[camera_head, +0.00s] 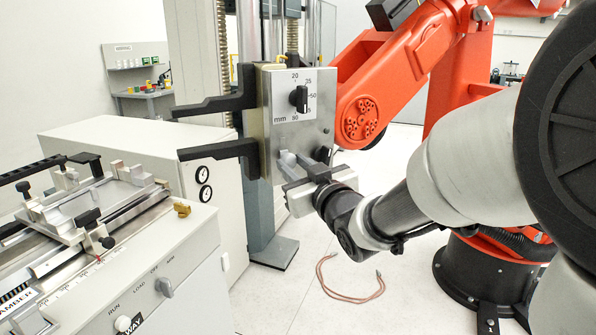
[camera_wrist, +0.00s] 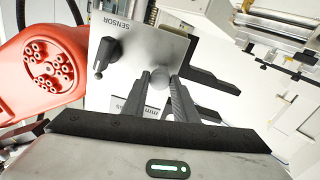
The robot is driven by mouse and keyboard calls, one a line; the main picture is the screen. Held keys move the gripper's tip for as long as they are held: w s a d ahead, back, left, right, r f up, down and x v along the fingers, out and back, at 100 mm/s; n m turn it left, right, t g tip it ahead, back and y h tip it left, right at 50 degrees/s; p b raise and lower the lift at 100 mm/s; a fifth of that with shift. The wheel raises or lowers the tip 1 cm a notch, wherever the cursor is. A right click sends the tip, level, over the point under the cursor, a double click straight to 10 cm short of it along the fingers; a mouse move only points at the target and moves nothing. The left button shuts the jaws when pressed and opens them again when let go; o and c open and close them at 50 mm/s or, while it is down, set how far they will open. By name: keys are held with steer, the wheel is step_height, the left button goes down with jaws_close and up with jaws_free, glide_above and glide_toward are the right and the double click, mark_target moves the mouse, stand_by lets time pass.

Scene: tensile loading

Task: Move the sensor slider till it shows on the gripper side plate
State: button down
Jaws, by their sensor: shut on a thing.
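The upright grey side plate (camera_head: 325,85) carries a black selector dial (camera_head: 299,97) on a millimetre scale. Two black sensor arms (camera_head: 215,104) reach left from it. My gripper (camera_head: 296,165) is at the plate's lower part. In the wrist view my gripper (camera_wrist: 160,80) is shut on a round grey knob (camera_wrist: 157,92), with one finger on each side. A black knob (camera_wrist: 105,55) stands beside it near the SENSOR label (camera_wrist: 118,22), apart from the fingers. The selector dial is not clearly seen in the wrist view. In the head view my gripper hides the grey knob.
An orange robot arm (camera_head: 395,75) stands close behind and right of the plate. A white bench (camera_head: 150,255) with a metal fixture (camera_head: 95,205) is at left. A reddish cable loop (camera_head: 345,295) lies on the floor. Floor around it is clear.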

steer(key=c, duration=1.4)
jaws_free()
steer(key=b+v, duration=0.8)
steer(key=v, duration=0.9)
steer(key=shift+d, duration=0.15)
steer(key=shift+s, duration=0.15)
